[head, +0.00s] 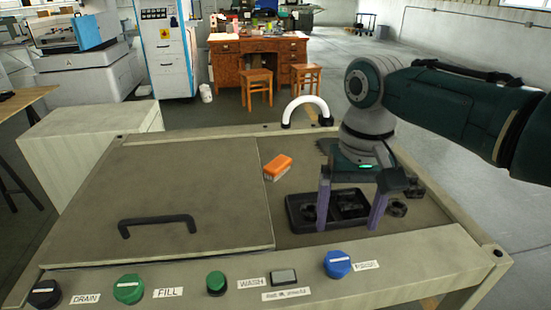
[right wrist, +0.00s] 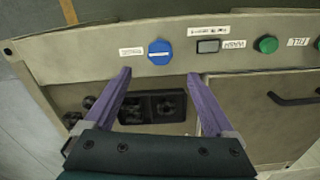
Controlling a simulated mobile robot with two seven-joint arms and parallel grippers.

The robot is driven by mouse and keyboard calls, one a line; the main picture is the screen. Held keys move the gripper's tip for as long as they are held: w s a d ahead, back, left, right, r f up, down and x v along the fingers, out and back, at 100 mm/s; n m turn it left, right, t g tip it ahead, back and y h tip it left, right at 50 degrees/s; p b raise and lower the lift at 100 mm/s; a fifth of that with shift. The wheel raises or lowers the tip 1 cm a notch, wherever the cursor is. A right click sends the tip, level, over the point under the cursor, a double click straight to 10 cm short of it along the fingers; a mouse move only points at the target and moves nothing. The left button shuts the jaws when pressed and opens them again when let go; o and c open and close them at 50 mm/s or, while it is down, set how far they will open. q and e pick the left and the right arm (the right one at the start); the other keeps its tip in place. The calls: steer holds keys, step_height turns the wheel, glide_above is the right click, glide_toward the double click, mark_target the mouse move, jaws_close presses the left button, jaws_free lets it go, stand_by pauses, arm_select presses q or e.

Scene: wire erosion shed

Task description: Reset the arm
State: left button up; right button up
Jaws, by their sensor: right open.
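My right gripper (head: 350,208) is open, its two purple fingers pointing down over the black tray (head: 296,222) on the machine top. In the right wrist view the fingers (right wrist: 160,82) spread apart with nothing between them, and the tray (right wrist: 125,112) shows beyond and below them. The tray has compartments with dark parts in them. Small dark round parts (head: 397,208) lie right of the tray, beside the right finger. My right arm reaches in from the right. My left gripper is not in view.
An orange-and-white block (head: 278,167) lies behind the tray. A closed lid (head: 170,190) with a black handle (head: 157,224) covers the left. The front panel has green knobs (head: 128,288), a blue knob (head: 337,264) and labels. A white curved pipe (head: 307,108) rises at the back edge.

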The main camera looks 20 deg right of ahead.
stand_by(0.3)
steer(key=s+a+f+n+t, duration=0.1)
steer(key=s+a+f+n, duration=0.2)
steer(key=s+a+n, duration=0.55)
steer(key=s+d+r+m+t, duration=0.1)
steer(key=s+r, duration=0.3)
steer(key=s, duration=0.3)
steer(key=s+d+r+m+t, duration=0.1)
steer(key=s+r+t, duration=0.1)
steer(key=s+r, duration=0.3)
step_height(320, 180, up, 34)
steer(key=p, duration=3.5)
steer(key=shift+s+f, duration=0.25)
steer(key=shift+s, duration=0.1)
steer(key=shift+d, duration=0.1)
